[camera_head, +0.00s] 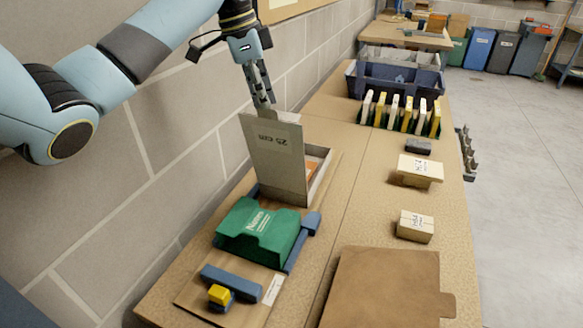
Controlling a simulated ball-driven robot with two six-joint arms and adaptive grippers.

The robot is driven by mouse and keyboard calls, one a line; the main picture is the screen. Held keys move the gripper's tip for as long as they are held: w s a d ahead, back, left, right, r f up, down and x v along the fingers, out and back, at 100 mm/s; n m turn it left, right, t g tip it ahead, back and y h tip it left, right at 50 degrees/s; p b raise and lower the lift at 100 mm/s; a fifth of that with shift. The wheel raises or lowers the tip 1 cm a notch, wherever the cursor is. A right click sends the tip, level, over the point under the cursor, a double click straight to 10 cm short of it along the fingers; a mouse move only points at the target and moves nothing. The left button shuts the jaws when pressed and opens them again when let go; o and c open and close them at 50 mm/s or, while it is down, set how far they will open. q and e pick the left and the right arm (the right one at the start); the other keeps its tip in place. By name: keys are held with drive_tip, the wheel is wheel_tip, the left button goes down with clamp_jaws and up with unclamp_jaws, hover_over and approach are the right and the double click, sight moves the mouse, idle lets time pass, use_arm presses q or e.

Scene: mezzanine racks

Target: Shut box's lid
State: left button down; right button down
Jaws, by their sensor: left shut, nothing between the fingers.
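The box (318,178) sits on the long table, with its grey lid (276,160) standing nearly upright and marked "25 cm". Something orange shows inside the box behind the lid. My left gripper (265,103) is shut and empty, pointing down at the lid's top edge from behind and above. I cannot tell whether its fingertips touch the lid. My right gripper is not in view.
In front of the box lie a green bag-like item (258,232) and a blue bar with a yellow block (219,294). Small boxes (415,226) stand to the right, near a brown board (385,287). A dark bin (395,80) stands behind. A block wall borders the left.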

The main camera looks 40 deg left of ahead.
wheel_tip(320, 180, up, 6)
drive_tip(key=p, duration=0.5)
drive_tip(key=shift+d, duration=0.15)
